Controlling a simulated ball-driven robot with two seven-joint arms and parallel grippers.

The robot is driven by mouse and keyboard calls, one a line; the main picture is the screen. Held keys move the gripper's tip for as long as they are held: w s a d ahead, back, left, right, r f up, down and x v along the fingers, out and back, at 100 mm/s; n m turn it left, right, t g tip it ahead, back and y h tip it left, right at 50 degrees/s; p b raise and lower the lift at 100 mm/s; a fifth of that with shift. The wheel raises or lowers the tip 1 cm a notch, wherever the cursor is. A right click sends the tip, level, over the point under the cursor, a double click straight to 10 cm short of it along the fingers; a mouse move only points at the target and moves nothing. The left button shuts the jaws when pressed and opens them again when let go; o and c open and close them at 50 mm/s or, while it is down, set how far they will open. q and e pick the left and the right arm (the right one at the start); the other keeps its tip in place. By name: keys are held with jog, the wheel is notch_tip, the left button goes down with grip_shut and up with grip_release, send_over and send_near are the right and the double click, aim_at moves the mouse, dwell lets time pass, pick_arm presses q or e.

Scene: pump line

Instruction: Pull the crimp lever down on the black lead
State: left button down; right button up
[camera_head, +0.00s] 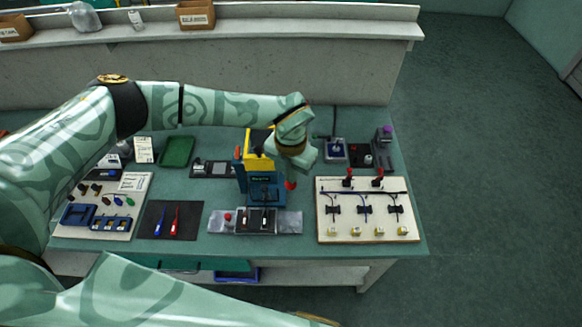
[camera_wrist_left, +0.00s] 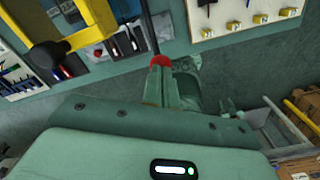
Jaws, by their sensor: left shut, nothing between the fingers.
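The yellow and blue crimp press (camera_head: 257,170) stands at the middle of the bench. Its yellow body (camera_wrist_left: 92,22) shows at the upper left of the left wrist view. The lever's red knob (camera_head: 291,185) is low, at the press's right side. In the left wrist view the red knob (camera_wrist_left: 160,61) is at the end of a dark rod, right at my fingertips. My left gripper (camera_head: 300,165) is shut and empty, reaching down just above the knob; I cannot tell whether it touches. The black lead cannot be picked out at the press. My right gripper is not in view.
A white wiring board (camera_head: 368,232) with several clips and red-topped posts is right of the press. A black mat (camera_head: 145,220) with a blue and a red tool lies left. A metal plate (camera_head: 288,222) with a dark fixture is in front. Bare bench shows between them.

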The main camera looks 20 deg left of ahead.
aim_at(291, 186)
pick_arm(q)
jog(key=shift+s+d+f, duration=0.1)
jog(key=shift+s+f, duration=0.2)
jog(key=shift+f, duration=0.3)
jog(key=shift+f, duration=0.1)
jog(key=shift+s+d+f+b, duration=0.1)
jog(key=shift+s+f+b, duration=0.2)
jog(key=shift+f+b, duration=0.4)
jog(key=shift+f, duration=0.3)
jog(key=shift+s+f+b, duration=0.25)
jog(key=shift+f+b, duration=0.1)
jog(key=shift+f, duration=0.45)
